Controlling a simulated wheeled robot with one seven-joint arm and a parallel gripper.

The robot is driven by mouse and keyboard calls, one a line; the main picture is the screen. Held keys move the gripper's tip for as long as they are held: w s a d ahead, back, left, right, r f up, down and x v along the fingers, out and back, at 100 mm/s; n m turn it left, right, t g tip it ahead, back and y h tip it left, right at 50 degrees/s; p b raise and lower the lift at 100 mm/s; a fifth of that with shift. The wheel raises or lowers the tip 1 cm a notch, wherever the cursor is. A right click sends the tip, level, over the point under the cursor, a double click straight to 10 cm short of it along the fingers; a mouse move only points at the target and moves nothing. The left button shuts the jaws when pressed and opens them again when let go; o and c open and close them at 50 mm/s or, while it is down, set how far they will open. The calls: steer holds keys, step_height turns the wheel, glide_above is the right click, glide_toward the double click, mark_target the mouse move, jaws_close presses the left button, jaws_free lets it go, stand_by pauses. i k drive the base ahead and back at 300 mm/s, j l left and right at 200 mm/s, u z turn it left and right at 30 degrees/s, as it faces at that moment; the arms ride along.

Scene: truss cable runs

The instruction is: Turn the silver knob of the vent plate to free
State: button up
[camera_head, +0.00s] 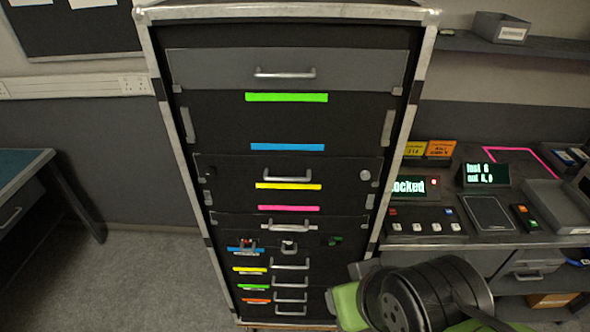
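A dark panel (235,170) with a metal bar handle (290,171) is set in the middle of the tall cabinet. A small round silver knob (365,175) sits at its right end, and a small dark knob (210,172) is at its left end. I take this panel to be the vent plate, but no label on it can be read. The silver knob's turn position is too small to tell. Part of my arm, black and green, shows at the lower right, below the knob and apart from it. My gripper's fingers are not visible.
The cabinet has a light metal frame (160,95), a grey top drawer (210,70) and several small drawers low down. A bench with screens (486,174) and button boxes (425,220) stands at right. A blue-topped table (22,178) is at left, with bare floor between.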

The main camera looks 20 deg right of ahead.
mark_target(365, 175)
steer(key=i+j+u, duration=0.1)
steer(key=j+u, duration=0.2)
steer(key=u, duration=0.15)
steer(key=i+j+u, duration=0.1)
steer(key=j+u, duration=0.2)
steer(key=u, duration=0.2)
